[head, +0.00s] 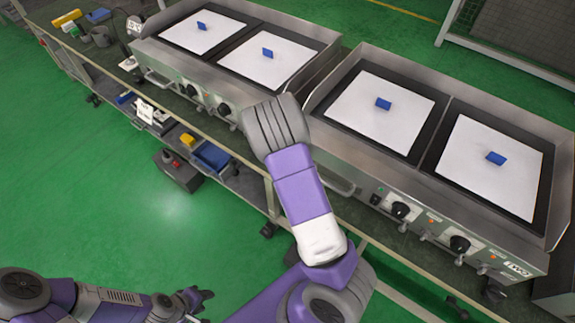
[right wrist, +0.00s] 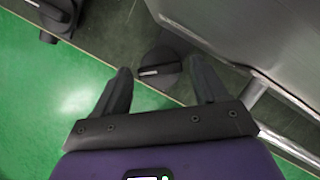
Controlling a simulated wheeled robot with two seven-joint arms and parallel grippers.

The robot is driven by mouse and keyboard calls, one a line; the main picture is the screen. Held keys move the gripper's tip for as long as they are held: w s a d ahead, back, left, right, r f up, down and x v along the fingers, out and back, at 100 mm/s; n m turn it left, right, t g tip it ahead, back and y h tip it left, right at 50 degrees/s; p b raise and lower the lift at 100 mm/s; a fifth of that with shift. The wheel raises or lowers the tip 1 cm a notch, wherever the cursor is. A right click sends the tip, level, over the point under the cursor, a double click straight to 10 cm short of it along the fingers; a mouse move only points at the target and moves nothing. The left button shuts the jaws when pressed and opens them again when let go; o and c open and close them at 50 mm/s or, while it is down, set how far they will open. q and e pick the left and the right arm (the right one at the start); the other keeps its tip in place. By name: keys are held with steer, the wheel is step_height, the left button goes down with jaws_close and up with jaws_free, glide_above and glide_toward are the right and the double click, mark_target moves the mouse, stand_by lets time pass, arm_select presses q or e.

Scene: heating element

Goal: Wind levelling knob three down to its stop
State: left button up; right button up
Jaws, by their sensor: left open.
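A round black knob (right wrist: 160,68) with a pale mark lies low by a metal housing in the right wrist view. I cannot read a number on it. My right gripper (right wrist: 160,77) is open, its two dark fingers apart on either side of the knob's near edge, with no visible grip. In the head view my own right arm hides that gripper and the knob. Another black knob (right wrist: 58,12) shows at the upper left of the wrist view. My left gripper (head: 195,297) is open and empty, low over the green floor, far from the bench.
Two steel griddles, left (head: 335,45) and right (head: 318,85), stand on the bench with white sheets and blue blocks on top. Dials (head: 401,209) line the right one's front. A metal bar (right wrist: 253,95) runs close beside my right finger. The floor at left is mostly clear.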

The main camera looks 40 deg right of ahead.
steer(key=c, duration=0.8)
steer(key=shift+f+n, duration=0.1)
steer(key=shift+n, duration=0.2)
steer(key=shift+s+d+n+y+b, duration=0.1)
steer(key=shift+n+y+b, duration=0.45)
steer(key=shift+n, duration=0.95)
steer(key=shift+d+n+t+y, duration=0.1)
steer(key=shift+n+t+y, duration=0.2)
steer(key=shift+n+y, duration=0.6)
steer(key=shift+s+n+h, duration=0.1)
steer(key=shift+n+h, duration=0.15)
steer(key=shift+n, duration=0.15)
